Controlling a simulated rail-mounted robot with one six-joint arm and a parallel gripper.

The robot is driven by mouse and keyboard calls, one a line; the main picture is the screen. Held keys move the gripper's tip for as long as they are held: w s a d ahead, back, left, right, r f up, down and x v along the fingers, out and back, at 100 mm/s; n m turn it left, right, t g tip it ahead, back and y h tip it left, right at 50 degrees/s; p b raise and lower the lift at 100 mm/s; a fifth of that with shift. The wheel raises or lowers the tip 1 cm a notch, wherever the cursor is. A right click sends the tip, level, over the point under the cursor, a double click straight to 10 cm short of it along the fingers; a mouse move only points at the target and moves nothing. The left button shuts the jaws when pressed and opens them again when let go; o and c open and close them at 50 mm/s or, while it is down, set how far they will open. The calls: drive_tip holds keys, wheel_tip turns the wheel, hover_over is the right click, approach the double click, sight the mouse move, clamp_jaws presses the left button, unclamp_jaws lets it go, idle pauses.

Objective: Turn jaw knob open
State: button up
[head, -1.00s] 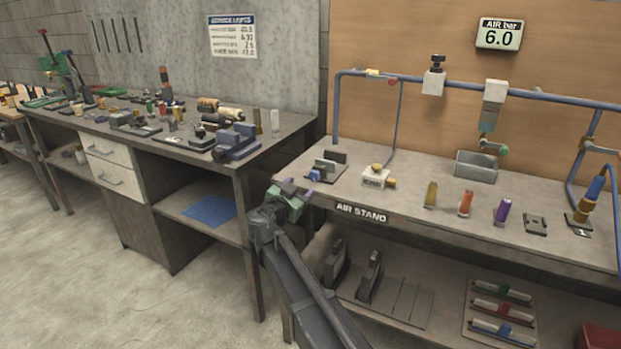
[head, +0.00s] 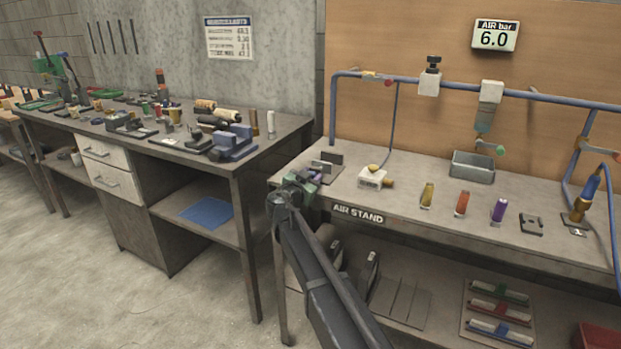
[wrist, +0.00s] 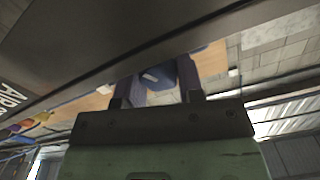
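A small grey clamp with dark upright jaws (head: 331,159) sits on a plate at the left end of the air stand. In the head view my gripper (head: 306,178) is at the stand's front left corner, just in front of this clamp, and hides its near side. In the wrist view the two purplish fingers (wrist: 157,70) stand apart. A blue part, apparently the jaw knob (wrist: 157,78), shows between or beyond them, with gaps at its sides. I cannot tell whether a finger touches it. How far the jaws are open is too small to tell.
A white block with brass fittings (head: 372,178) stands right of the clamp. Yellow, orange and purple pieces and a grey bin (head: 472,166) are farther right. The stand's front edge with the AIR STAND label (head: 358,214) is close to my arm. A workbench (head: 180,165) stands left.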

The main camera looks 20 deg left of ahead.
drive_tip(key=shift+c, duration=0.5)
drive_tip(key=shift+n, duration=0.3)
drive_tip(key=n, duration=0.2)
drive_tip(key=shift+n, duration=0.3)
drive_tip(key=shift+a+n, duration=0.1)
drive_tip(key=shift+n, duration=2.1)
drive_tip(key=o, duration=0.9)
